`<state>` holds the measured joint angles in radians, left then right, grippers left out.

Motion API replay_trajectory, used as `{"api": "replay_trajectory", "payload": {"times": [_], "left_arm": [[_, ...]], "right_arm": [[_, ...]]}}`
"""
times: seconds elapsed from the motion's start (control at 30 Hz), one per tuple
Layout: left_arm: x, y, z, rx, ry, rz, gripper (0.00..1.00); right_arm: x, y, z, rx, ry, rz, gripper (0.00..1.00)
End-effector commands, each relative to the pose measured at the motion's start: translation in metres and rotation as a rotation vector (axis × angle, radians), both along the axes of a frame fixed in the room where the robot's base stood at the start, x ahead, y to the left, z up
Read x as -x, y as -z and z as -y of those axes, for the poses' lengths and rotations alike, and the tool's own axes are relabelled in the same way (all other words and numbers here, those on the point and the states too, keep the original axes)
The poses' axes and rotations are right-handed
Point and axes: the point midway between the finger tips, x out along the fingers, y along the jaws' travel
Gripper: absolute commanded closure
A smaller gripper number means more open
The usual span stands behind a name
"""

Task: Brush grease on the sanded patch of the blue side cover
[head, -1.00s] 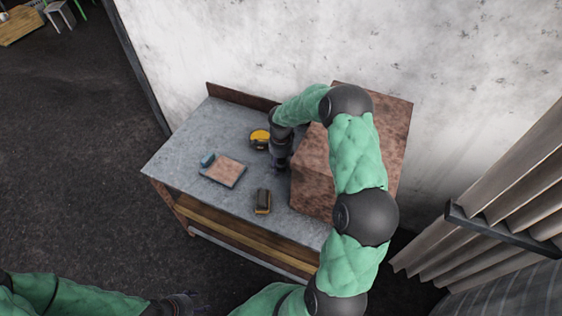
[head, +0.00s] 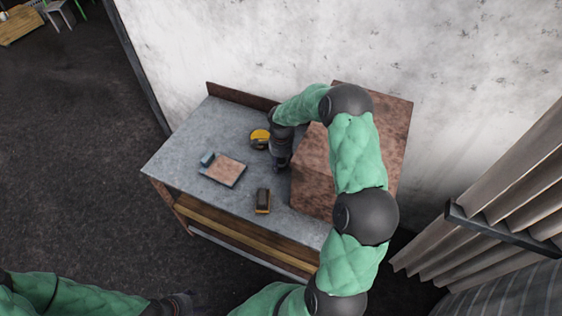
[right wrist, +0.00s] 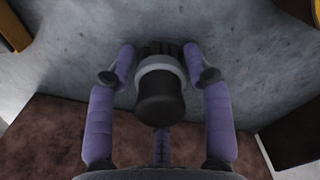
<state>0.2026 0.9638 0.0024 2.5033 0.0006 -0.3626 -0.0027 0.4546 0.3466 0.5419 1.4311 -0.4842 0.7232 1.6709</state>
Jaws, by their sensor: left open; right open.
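A flat plate (head: 223,171) with a pinkish-brown top lies on the grey bench; a small blue block (head: 207,159) is at its upper-left corner. I cannot clearly make out the sanded patch. My right gripper (head: 281,166) is low over the bench, right of the plate and beside the rusty box. In the right wrist view its open purple fingers (right wrist: 160,62) stand either side of a dark brush-like tool (right wrist: 160,98) with a grey band. The tool's dark end points toward the camera. My left gripper (head: 182,304) is at the bottom edge, away from the bench; its fingers are hardly visible.
A rusty brown box (head: 312,172) fills the bench's right part, under my right arm. A yellow-and-black round item (head: 260,138) lies behind the plate. A dark block with yellow edges (head: 263,199) lies near the bench's front. The bench's left end is clear.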

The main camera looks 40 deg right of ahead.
Motion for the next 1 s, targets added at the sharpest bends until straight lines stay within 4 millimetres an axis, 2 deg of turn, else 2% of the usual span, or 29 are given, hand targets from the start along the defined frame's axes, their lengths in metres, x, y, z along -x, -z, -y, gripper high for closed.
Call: {"api": "replay_trajectory", "payload": {"times": [0.53,0.87,0.97,1.0], "left_arm": [[0.0,-0.01,0.0,0.0,0.0,0.0,0.39],[0.0,-0.01,0.0,0.0,0.0,0.0,0.39],[0.0,-0.01,0.0,0.0,0.0,0.0,0.39],[0.0,-0.01,0.0,0.0,0.0,0.0,0.39]], "right_arm": [[0.0,-0.017,0.0,0.0,0.0,0.0,0.49],[0.0,-0.019,0.0,0.0,0.0,0.0,0.49],[0.0,-0.019,0.0,0.0,0.0,0.0,0.74],[0.0,-0.019,0.0,0.0,0.0,0.0,0.86]]}}
